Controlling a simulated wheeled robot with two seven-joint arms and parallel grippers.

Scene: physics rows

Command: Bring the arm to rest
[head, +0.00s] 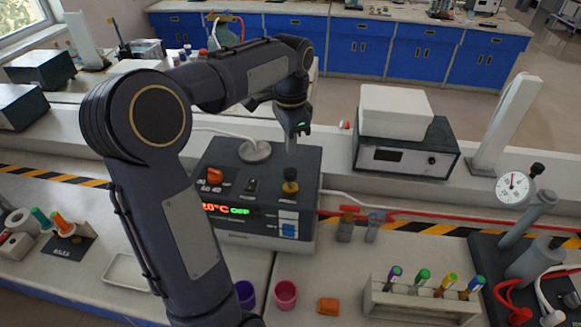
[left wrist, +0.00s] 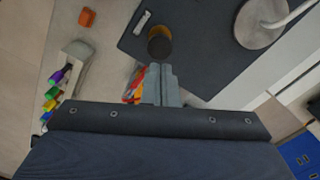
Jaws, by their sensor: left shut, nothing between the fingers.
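My left arm comes in from the left in the head view and bends over the bench. My left gripper (head: 291,146) points down above the dark hot-plate device (head: 262,160). In the left wrist view its fingers (left wrist: 163,84) are closed together with nothing between them. Just below the fingertips is a black knob with a yellow base (head: 290,186), which also shows in the left wrist view (left wrist: 160,45). The fingers look apart from the knob, but the exact gap is hard to tell. My right gripper is not in view.
A rack of colour-capped tubes (head: 420,303) stands at front right, near a dial gauge stand (head: 514,233). A pink cup (head: 286,293), a purple cup (head: 245,293) and an orange block (head: 329,306) stand before the device. A white-topped box (head: 405,150) is behind right.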

